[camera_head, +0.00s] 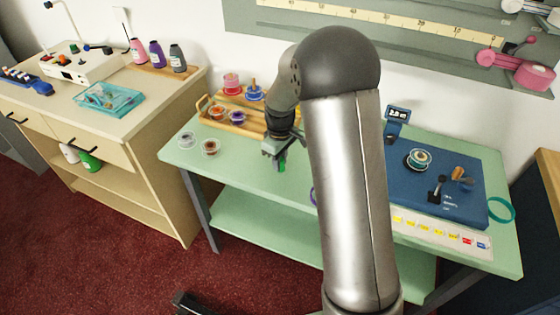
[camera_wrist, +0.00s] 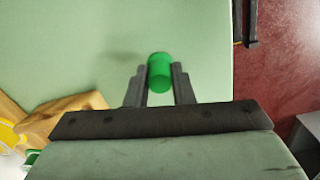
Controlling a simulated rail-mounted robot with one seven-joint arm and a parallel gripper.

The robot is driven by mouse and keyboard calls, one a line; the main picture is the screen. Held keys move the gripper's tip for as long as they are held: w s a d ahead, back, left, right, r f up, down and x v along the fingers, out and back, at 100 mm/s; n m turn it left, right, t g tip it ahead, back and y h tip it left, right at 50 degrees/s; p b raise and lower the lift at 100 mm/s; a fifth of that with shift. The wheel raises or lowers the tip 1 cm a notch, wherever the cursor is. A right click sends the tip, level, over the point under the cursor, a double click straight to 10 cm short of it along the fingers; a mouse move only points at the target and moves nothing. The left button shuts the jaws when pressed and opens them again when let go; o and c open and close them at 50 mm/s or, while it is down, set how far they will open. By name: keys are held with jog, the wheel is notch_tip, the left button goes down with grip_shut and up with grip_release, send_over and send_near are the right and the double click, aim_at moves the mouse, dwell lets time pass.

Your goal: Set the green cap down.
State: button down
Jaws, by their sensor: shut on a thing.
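The green cap (camera_wrist: 159,72) is a small bright green cylinder between the two fingers of my gripper (camera_wrist: 160,78) in the wrist view. My gripper is shut on it, with the pale green counter (camera_wrist: 80,50) behind it. In the head view my gripper (camera_head: 280,165) is over the left part of the pale green counter (camera_head: 255,184), and a bit of green shows at its fingertips. I cannot tell how far the cap is above the counter. My arm hides part of the counter's middle in the head view.
A wooden tray (camera_head: 215,124) with several spools stands behind my gripper. Two small round containers (camera_head: 187,140) (camera_head: 210,147) sit to its left. A blue mat (camera_head: 455,205) with a spool is on the right. The counter in front of my gripper looks clear.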

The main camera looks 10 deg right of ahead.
jog(key=shift+f, duration=0.45)
jog(key=shift+f, duration=0.2)
jog(key=c, duration=1.3)
grip_release()
jog(key=shift+o, duration=0.2)
jog(key=shift+r, duration=0.15)
notch_tip(320, 180, up, 12)
jog(key=s+a+m, duration=0.1)
jog(key=s+m, duration=0.7)
jog(key=s, duration=2.1)
